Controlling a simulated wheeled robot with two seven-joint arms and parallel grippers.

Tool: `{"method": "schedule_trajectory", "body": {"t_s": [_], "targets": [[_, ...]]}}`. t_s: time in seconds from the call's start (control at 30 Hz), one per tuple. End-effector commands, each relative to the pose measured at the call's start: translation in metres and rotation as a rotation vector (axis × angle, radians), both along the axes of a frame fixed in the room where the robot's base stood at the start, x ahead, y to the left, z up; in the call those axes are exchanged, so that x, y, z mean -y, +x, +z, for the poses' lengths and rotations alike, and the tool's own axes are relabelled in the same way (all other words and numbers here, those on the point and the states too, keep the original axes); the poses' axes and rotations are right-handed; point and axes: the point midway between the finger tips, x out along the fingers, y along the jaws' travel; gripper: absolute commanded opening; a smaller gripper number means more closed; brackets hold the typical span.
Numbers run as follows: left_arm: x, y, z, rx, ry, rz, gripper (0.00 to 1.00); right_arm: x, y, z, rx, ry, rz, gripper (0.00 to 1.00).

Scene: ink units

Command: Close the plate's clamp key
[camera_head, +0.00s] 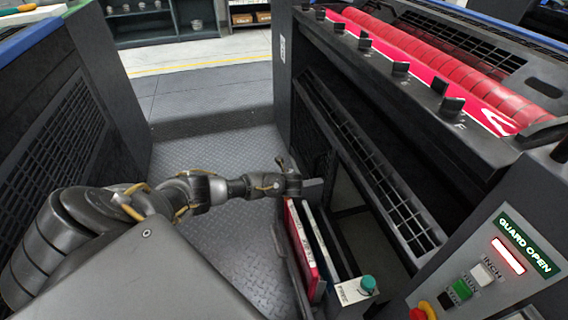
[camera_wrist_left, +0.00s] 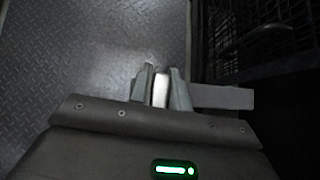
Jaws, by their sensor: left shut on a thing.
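My left gripper (camera_head: 290,182) reaches in from the left, at the machine's open side above a slot of upright plates. In the left wrist view its two fingers (camera_wrist_left: 162,84) are close together on a pale, narrow piece (camera_wrist_left: 161,92). This may be the clamp key, but its full shape is hidden between the fingers. A grey bar (camera_wrist_left: 222,97) runs right from beside the fingers. A red-edged plate (camera_head: 303,252) stands in the slot below the hand, next to other thin plates. My right gripper is in neither view.
The machine's red roller (camera_head: 430,62) has a row of black keys (camera_head: 400,68) along its front edge. A teal knob (camera_head: 368,283) sits on a white block beside the plates. A panel (camera_head: 526,244) reads GUARD OPEN. The metal floor (camera_head: 225,150) is clear.

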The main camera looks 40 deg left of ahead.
Motion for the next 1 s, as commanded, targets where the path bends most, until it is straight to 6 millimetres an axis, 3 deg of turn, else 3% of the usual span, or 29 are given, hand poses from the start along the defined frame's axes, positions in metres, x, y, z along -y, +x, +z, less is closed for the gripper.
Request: {"method": "schedule_trajectory", "body": {"t_s": [0.33,0.8,0.83,1.0], "targets": [[-0.001,-0.001,0.0,-0.002,0.001,0.107,0.0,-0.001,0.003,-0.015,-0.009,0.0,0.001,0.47],[-0.002,-0.002,-0.001,-0.002,0.001,0.12,0.0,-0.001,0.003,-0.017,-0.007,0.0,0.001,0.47],[-0.002,-0.002,-0.001,-0.002,0.001,0.12,0.19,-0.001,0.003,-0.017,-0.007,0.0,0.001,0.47],[-0.002,-0.002,-0.001,-0.002,0.0,0.119,0.38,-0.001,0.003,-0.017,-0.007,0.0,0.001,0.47]]}}
